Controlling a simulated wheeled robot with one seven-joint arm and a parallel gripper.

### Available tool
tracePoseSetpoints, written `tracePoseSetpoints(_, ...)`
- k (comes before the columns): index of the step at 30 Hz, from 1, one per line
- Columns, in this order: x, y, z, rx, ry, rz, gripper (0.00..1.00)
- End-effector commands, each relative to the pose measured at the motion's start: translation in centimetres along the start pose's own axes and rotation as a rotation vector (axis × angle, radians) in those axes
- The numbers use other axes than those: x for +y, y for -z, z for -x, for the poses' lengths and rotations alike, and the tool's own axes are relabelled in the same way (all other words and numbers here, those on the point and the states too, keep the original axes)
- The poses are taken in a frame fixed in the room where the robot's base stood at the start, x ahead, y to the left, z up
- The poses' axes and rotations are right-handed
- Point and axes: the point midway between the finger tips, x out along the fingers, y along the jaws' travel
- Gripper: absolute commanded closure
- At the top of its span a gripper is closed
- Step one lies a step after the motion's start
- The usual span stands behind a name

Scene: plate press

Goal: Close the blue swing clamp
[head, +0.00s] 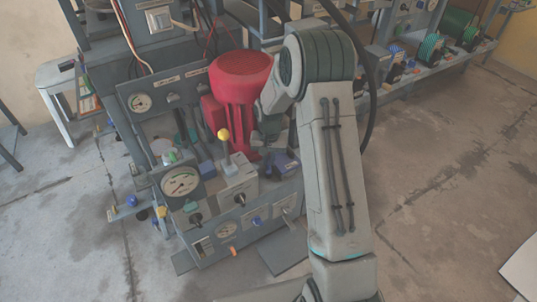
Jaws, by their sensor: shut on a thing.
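A dark blue block-shaped part (285,163), which looks like the blue swing clamp, sits at the right of the press bench, behind the front panel. Its handle and its swing angle are too small and too covered to read. My gripper (267,140) reaches down just behind and above it, beside the red press body. It is shut on what seems to be the clamp's handle; the fingertips are largely hidden.
A red press with a round top (240,68) stands close left of my gripper. A yellow-knobbed lever (224,135) rises from a grey box (238,178) in front. Gauges, including a large dial (180,183), line the left. Open floor lies at the right.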

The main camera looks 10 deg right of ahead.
Motion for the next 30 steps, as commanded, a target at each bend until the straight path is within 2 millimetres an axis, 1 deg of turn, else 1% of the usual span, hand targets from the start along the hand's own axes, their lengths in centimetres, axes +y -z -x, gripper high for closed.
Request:
tracePoseSetpoints(1, 0.06, -0.04, 0.33, -0.002, -0.001, 0.044, 1.0)
tracePoseSetpoints(9, 0.07, -0.03, 0.29, -0.002, 0.0, 0.293, 1.0)
tracePoseSetpoints(15, 0.01, -0.03, 0.21, -0.002, 0.0, 0.447, 1.0)
tracePoseSetpoints(21, 0.02, -0.01, 0.17, -0.001, 0.0, 0.555, 1.0)
tracePoseSetpoints(30, 0.04, 0.0, 0.07, -0.001, -0.001, 0.631, 1.0)
